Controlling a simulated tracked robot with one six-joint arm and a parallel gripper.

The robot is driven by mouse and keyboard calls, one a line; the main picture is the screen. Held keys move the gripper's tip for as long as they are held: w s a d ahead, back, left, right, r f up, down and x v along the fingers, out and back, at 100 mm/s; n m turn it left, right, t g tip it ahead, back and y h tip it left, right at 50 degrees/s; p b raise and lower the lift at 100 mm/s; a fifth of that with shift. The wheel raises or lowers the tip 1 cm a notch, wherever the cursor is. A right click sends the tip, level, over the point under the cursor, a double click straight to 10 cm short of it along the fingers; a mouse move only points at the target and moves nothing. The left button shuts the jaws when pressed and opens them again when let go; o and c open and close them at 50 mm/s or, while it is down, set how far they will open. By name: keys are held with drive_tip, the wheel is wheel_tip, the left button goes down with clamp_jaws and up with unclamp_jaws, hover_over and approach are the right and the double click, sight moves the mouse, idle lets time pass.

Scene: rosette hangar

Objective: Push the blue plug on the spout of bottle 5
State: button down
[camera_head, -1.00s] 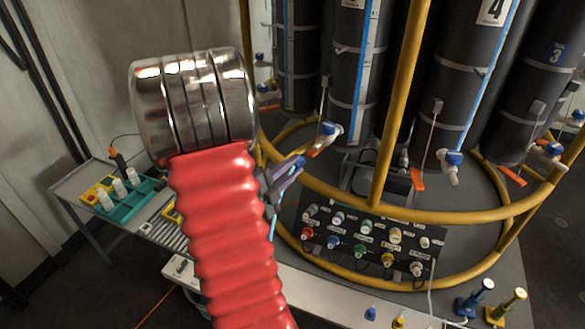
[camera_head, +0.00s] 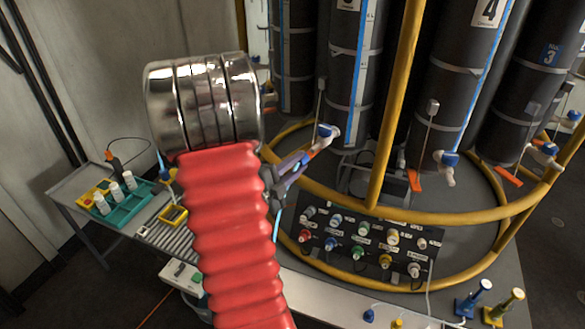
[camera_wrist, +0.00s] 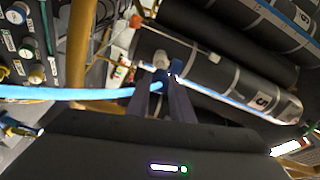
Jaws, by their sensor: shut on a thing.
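Bottle 5 (camera_wrist: 245,90) is a dark cylinder with a white number label and a blue strip in the wrist view. In the head view its white spout with a blue valve (camera_head: 327,132) juts out low on the dark bottle. My gripper (camera_head: 304,159) is right beside this spout, below and left of it. In the wrist view my gripper (camera_wrist: 165,78) is shut on the blue plug (camera_wrist: 157,84), from which a light-blue tube (camera_wrist: 70,93) runs left. The fingers hide most of the plug. I cannot tell whether it touches the spout.
A yellow ring rail (camera_head: 360,204) and upright post (camera_head: 392,110) stand close to my arm. A black panel of coloured connectors (camera_head: 360,240) lies below. A teal tray with white bottles (camera_head: 120,205) is on the left table. Bottle 4 (camera_head: 475,60) stands to the right.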

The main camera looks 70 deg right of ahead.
drive_tip(key=shift+x, duration=1.25)
drive_tip(key=shift+s+d, duration=0.1)
drive_tip(key=shift+d, duration=0.2)
idle(1.4)
drive_tip(key=c, duration=1.5)
unclamp_jaws()
drive_tip(key=shift+v, duration=6)
